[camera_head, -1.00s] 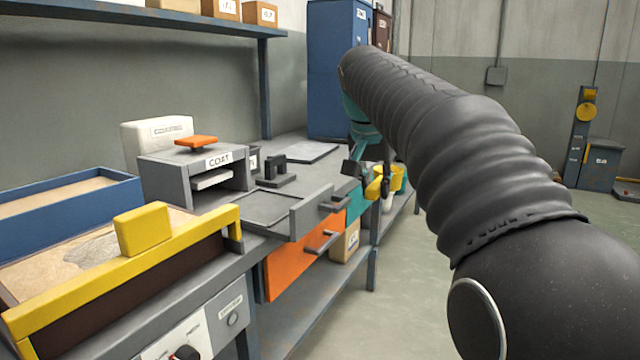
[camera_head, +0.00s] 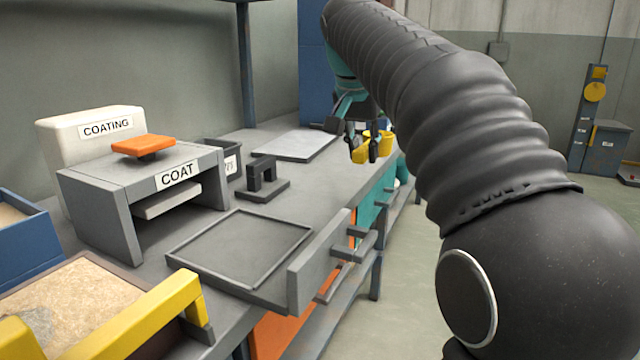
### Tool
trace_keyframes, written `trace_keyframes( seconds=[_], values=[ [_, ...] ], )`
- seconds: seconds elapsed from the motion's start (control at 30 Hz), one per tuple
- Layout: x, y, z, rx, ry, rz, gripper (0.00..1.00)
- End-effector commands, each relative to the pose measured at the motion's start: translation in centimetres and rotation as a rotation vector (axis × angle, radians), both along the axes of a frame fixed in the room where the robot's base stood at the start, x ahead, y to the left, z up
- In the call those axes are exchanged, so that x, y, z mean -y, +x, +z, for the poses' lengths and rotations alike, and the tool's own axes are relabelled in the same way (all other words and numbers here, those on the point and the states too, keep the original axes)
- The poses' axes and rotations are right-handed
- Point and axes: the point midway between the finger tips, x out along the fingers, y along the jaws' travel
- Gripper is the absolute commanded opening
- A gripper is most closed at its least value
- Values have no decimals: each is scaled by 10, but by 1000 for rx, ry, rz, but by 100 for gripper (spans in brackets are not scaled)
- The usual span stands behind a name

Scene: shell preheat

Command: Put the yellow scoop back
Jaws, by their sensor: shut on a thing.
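The yellow scoop (camera_head: 385,146) is small in the head view, near the far end of the bench. My gripper (camera_head: 361,148) is shut on it. The scoop shows on both sides of the dark fingers, and the fingers hide part of it. It appears near the bench's right edge; I cannot tell its exact height or whether it touches anything.
A grey bench carries a COAT box (camera_head: 150,190), a COATING container (camera_head: 90,135), a dark bracket (camera_head: 263,178) and a flat plate (camera_head: 290,146). A shallow grey tray (camera_head: 240,250) has a raised front panel. A yellow-railed sand bed (camera_head: 70,310) is at lower left. Open floor lies right.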

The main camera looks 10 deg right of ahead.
Motion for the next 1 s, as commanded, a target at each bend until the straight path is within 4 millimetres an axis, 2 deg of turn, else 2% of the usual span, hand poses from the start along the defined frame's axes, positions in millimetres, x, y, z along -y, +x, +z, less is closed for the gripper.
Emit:
trace_keyframes(
  seconds=[0.2, 0.5, 0.77, 1.0],
  values=[
    [-36, 26, -27, -2, 1, 9, 0],
    [-76, 60, -58, 0, -1, 4, 0],
    [-84, 67, -69, -1, 1, 0, 0],
    [-84, 67, -100, -1, 0, 1, 0]
  ],
)
